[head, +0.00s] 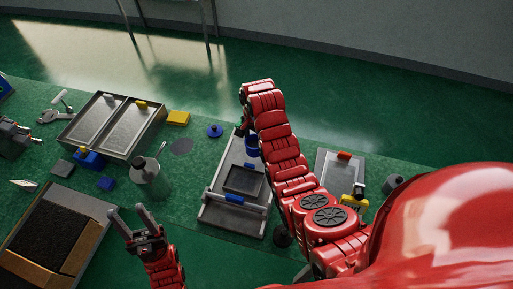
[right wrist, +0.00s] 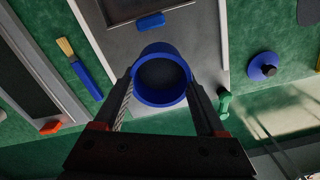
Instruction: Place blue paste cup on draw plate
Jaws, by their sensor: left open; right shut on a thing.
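The blue paste cup (right wrist: 162,78) is round and open at the top, with a dark inside. In the right wrist view it sits between the two fingers of my right gripper (right wrist: 161,92), which is shut on it. In the head view the cup (head: 251,150) shows partly beside my right arm, over the far end of the grey draw plate (head: 234,215). I cannot tell whether its base touches the plate (right wrist: 201,45). The arm hides most of the right gripper in the head view. My left gripper (head: 129,213) is open and empty at the front, left of the plate.
A blue-handled bar (head: 233,199) crosses the plate near a dark square recess (head: 244,180). A grey bottle (head: 151,179) and two-part tray (head: 111,126) stand left. A blue knobbed lid (head: 215,131) lies nearby. A brush (right wrist: 80,68) lies beside the plate.

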